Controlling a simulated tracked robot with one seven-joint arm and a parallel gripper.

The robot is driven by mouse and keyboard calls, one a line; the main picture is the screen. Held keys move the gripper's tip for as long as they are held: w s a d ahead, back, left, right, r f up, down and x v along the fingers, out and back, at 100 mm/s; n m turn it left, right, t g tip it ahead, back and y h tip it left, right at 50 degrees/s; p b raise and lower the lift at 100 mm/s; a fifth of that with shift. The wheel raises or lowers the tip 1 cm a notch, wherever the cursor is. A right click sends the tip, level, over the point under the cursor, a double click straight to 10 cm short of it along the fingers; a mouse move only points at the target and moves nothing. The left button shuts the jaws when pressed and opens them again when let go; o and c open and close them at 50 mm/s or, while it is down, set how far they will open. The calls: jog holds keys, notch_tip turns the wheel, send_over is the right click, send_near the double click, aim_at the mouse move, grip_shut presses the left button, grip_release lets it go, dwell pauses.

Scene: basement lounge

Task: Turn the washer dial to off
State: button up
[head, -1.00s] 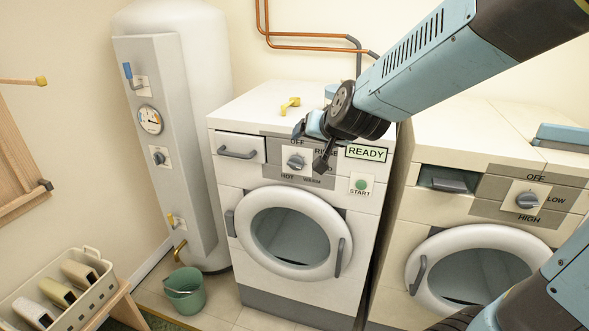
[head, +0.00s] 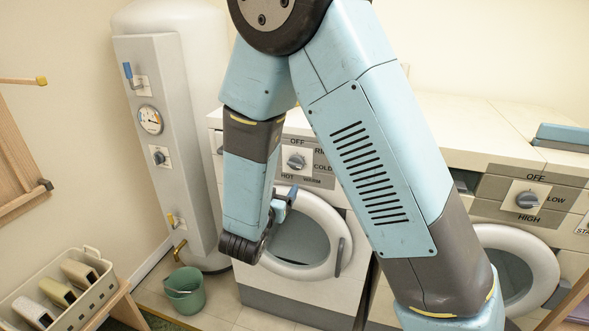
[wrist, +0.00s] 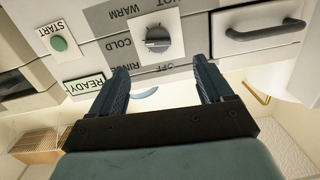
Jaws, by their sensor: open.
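The washer (head: 300,285) is the left white machine. Its grey dial (head: 296,161) sits on a white plate, with OFF above it. The dial also shows in the wrist view (wrist: 157,38), where the panel appears upside down. Its grip bar lies roughly sideways, in line with COLD; which end points is unclear. My gripper (head: 286,193) is open and empty, below the dial in the head view and in front of the washer's upper door area. In the wrist view its fingers (wrist: 160,66) spread on either side below the dial, apart from it.
A second machine with a similar dial (head: 527,200) stands at right, partly behind my arm. A grey drawer handle (wrist: 265,30) and green START button (wrist: 59,44) flank the dial. A water heater (head: 180,130) and green bucket (head: 184,291) stand left.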

aim_at(294, 167)
jog(key=shift+t+h, duration=0.3)
jog(key=shift+h, duration=0.1)
jog(key=x, duration=1.2)
jog(key=shift+w+d+f, duration=0.2)
jog(key=shift+w+f, duration=0.1)
jog(key=shift+c, duration=0.3)
jog(key=c, duration=0.9)
jog(key=shift+d, duration=0.35)
jog(key=shift+c, duration=0.4)
jog(key=shift+a, duration=0.15)
jog(key=shift+a+n, duration=0.15)
jog(key=shift+n, duration=0.15)
